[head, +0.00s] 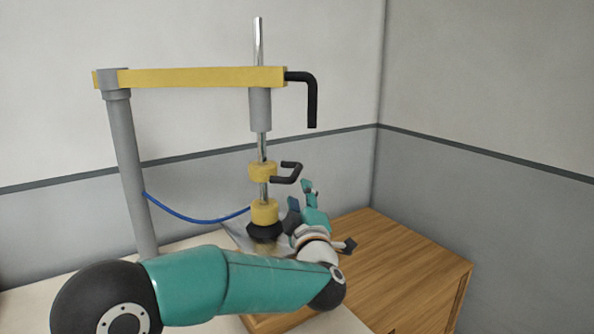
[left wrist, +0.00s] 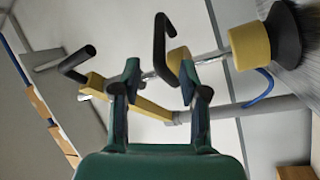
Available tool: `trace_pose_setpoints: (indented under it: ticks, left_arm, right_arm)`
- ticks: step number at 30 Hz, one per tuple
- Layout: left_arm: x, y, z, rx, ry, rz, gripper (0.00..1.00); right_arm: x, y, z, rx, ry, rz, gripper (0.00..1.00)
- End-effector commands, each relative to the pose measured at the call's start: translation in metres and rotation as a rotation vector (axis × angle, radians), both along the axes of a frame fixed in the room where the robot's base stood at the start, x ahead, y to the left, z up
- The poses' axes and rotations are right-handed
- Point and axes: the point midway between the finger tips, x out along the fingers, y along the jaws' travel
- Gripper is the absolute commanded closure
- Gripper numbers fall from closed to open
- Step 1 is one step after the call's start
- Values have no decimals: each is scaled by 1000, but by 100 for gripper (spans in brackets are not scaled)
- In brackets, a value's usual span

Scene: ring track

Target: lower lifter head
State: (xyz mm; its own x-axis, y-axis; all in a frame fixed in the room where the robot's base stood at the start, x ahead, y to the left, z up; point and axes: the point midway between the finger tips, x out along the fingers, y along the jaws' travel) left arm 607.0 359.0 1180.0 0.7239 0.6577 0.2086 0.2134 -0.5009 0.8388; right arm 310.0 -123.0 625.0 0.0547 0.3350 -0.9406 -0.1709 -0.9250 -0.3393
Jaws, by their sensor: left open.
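The lifter head is a yellow cylinder (head: 264,212) with a black, flared lower part (head: 264,232), hanging on a steel rod (head: 258,45). Above it, a yellow collar (head: 262,171) carries a bent black handle (head: 290,168). My left gripper (head: 309,192) is open and empty, just right of the head and below the handle. In the left wrist view my left gripper (left wrist: 162,84) shows its two fingers apart, with the handle (left wrist: 160,45) beyond and between them in the picture. The head (left wrist: 250,46) shows there at the upper right. My right gripper is not in view.
A grey post (head: 130,175) holds a yellow beam (head: 200,77) with a black bent bar (head: 311,100) at its right end. A blue cable (head: 195,219) runs from post to head. A wooden box (head: 400,275) stands at the right. My left arm crosses the foreground.

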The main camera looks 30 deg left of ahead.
Motion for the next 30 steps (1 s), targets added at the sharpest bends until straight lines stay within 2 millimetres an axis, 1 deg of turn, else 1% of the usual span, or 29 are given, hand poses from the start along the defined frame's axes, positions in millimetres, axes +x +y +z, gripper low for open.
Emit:
trace_pose_setpoints:
  ticks: [1,4,9,12,18,26,30]
  left_arm:
    - [8,10,5,0,2,6,57]
    - [23,25,9,0,2,6,57]
    - [45,45,15,0,0,5,57]
    - [54,53,17,-1,1,4,57]
    - [62,60,18,1,0,3,57]
    - [62,61,18,0,1,3,57]
    - [62,61,18,0,0,4,80]
  right_arm:
    - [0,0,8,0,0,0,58]
    - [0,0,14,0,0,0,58]
    - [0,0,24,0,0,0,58]
    - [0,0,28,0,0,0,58]
    - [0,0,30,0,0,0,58]
    - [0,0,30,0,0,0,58]
    - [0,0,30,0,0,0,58]
